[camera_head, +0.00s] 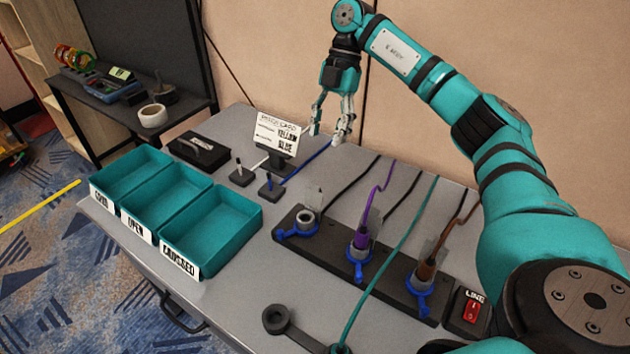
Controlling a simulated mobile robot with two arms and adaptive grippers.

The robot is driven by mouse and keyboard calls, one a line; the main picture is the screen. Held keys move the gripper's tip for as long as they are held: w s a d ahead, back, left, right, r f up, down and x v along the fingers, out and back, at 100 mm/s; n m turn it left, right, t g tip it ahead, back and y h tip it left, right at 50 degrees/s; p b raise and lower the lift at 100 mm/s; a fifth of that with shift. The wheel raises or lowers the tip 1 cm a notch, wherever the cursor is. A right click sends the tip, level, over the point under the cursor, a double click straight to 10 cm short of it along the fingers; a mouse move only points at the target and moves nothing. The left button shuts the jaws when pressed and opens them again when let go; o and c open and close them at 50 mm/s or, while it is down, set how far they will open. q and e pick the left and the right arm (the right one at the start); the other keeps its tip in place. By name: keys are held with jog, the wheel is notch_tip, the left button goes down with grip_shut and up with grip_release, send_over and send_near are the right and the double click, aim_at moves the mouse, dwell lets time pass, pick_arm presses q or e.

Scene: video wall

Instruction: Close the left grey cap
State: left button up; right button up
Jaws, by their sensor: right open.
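A dark grey round cap (276,318) lies open at the table's front edge. Its strap runs right toward a fitting at the bottom edge where a teal cable (405,240) goes in. A second dark piece shows partly at the bottom, right of that fitting; I cannot tell if it is a cap. My left gripper is not in view.
A black socket strip (333,258) with blue clamps and clear flaps holds purple and brown cables; its left socket (308,217) is empty. Three teal bins (226,206) stand at left. A sign card (275,138), small posts and a red switch (470,310) are also on the table.

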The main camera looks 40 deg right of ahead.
aim_at(316, 195)
jog(key=x, duration=1.1)
jog(key=shift+a+f, duration=0.15)
jog(key=shift+f, duration=0.1)
jog(key=shift+c, duration=0.2)
jog(key=c, duration=0.7)
jog(key=shift+w, duration=0.1)
grip_shut()
jog(key=shift+w+a+f, duration=0.1)
jog(key=shift+w+f, duration=0.05)
jog(key=shift+o, duration=2.1)
grip_release()
jog(key=shift+s+d, duration=0.2)
jog(key=shift+s, duration=0.25)
jog(key=o, duration=0.3)
jog(key=shift+w, duration=0.1)
